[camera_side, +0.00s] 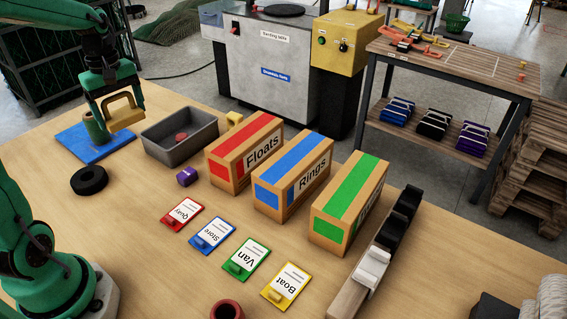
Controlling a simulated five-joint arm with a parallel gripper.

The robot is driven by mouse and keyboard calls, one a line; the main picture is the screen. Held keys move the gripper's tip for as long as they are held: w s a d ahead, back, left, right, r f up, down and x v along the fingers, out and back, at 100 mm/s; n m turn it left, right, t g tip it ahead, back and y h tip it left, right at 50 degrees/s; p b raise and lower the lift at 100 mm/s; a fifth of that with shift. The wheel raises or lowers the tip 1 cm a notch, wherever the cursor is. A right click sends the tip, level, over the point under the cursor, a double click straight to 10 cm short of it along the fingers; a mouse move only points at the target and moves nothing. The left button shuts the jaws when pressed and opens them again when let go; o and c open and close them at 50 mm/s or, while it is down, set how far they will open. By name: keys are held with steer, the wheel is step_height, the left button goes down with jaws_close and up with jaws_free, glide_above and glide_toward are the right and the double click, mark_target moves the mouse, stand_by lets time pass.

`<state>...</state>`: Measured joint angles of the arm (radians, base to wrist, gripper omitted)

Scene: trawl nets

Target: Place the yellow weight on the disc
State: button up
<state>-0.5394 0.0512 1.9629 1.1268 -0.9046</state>
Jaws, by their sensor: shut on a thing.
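My gripper (119,113) is at the left, low over the blue square mat (75,147). A small yellow block (235,118), which looks like the yellow weight, stands just beyond the right end of the grey tray (156,146), apart from my gripper and partly hidden. A red round piece (181,137) lies in the tray.
Cartons with red (243,151), blue (292,177) and green (347,204) stripes stand to the right. Several coloured cards lie before them. The front left-centre of the table is clear.

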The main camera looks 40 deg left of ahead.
steer(key=s+a+f+n, duration=0.1)
steer(key=s+a+f, duration=0.1)
steer(key=s+f, duration=0.3)
steer(key=shift+s+a+f, duration=0.15)
steer(key=shift+a+f, duration=0.2)
stand_by(0.3)
glide_above(87, 176)
step_height(87, 176, down, 7)
stand_by(0.4)
steer(key=shift+f, duration=0.1)
steer(key=shift+f, duration=1.9)
steer(key=shift+f, duration=0.1)
steer(key=o, duration=1.7)
steer(key=shift+f, duration=0.1)
